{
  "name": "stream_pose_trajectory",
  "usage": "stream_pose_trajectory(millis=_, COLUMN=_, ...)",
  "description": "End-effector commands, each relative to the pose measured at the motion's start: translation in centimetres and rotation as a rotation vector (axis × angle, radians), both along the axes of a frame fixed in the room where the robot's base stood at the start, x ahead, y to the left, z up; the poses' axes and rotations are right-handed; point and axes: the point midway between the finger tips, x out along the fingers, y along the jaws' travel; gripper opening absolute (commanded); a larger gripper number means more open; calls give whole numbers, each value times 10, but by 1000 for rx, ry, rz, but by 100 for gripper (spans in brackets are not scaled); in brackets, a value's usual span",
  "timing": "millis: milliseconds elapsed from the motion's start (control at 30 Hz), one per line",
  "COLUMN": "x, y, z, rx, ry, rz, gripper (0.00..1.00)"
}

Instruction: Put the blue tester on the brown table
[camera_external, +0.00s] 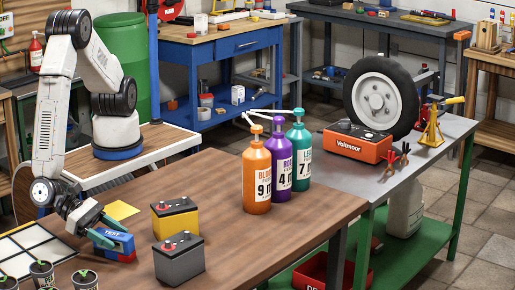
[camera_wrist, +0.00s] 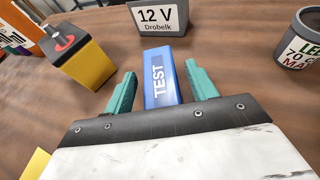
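The blue tester (camera_wrist: 163,82), lettered "TEST", lies on the brown table (camera_wrist: 105,30) in the wrist view. It also shows in the external view (camera_external: 105,240), near the brown table's (camera_external: 225,228) left end. Red and yellow parts show right beside it there. My gripper (camera_wrist: 162,88) has its two green fingers on either side of the tester, with narrow gaps between each finger and the tester. In the external view my gripper (camera_external: 93,228) is low over the tester and partly covers it. The tester's near end is hidden by my gripper in the wrist view.
A yellow battery (camera_external: 176,220) and a grey battery (camera_external: 178,258) stand right of the tester. A yellow sheet (camera_external: 122,209) lies behind it. Pots (camera_external: 84,280) and a white grid panel (camera_external: 25,255) are at front left. Three bottles (camera_external: 257,175) stand farther right. The table's front middle is clear.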

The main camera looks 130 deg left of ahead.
Motion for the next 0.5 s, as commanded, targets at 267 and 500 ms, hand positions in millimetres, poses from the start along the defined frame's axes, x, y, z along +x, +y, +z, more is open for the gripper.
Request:
stream_pose_trajectory(millis=267, x=0, y=0, z=2, rx=-1, ry=0, rz=0, gripper=56)
stream_pose_trajectory(millis=500, x=-29, y=-13, z=15, rx=-1, ry=0, rz=-4, gripper=56)
